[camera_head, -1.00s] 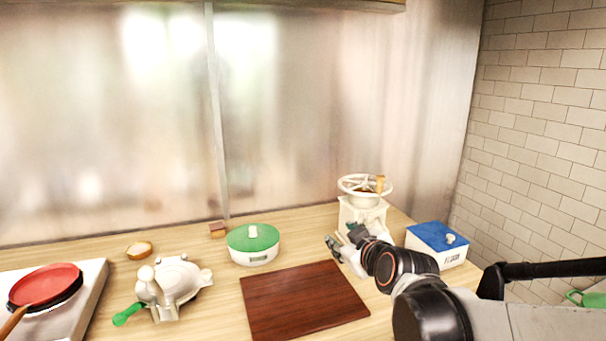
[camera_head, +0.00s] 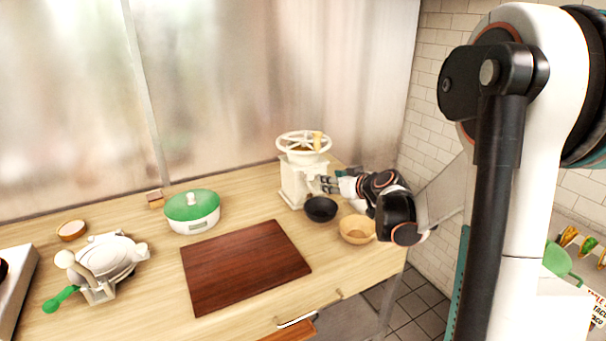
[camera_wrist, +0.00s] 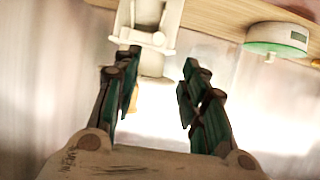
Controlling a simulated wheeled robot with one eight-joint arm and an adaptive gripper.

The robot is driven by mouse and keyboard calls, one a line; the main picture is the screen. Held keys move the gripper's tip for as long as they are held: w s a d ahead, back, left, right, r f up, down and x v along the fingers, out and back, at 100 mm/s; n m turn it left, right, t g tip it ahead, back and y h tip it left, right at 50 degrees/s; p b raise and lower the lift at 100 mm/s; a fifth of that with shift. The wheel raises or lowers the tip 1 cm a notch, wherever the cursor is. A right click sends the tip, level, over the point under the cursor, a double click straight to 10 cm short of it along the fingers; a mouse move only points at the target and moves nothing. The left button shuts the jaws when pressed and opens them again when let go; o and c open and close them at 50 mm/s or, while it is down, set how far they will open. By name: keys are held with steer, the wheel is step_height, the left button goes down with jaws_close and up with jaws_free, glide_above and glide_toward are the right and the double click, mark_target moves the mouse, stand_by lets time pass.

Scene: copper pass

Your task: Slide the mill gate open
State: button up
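The mill (camera_head: 300,184) is a cream-white block with a spoked wheel and a wooden knob on top. It stands near the back right of the counter. In the wrist view part of the mill (camera_wrist: 155,12) shows upside down at the top, with a pale ledge-like piece (camera_wrist: 142,40). I cannot tell surely whether this piece is the gate, or how far open the gate is. My gripper (camera_head: 327,186) is at the mill's right side, close to it. In the wrist view my gripper (camera_wrist: 160,62) is open, its fingers wide apart with nothing clearly held between them.
A black bowl (camera_head: 320,209) and a wooden bowl (camera_head: 357,230) stand below my gripper, near the mill. A white appliance with a green handle (camera_head: 108,264) is farther left.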

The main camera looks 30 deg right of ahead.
mark_target(311, 177)
steer(key=b+x, duration=0.3)
steer(key=x, duration=1.1)
steer(key=shift+d, duration=0.2)
steer(key=shift+r, duration=0.1)
steer(key=shift+c, duration=0.3)
jaws_close()
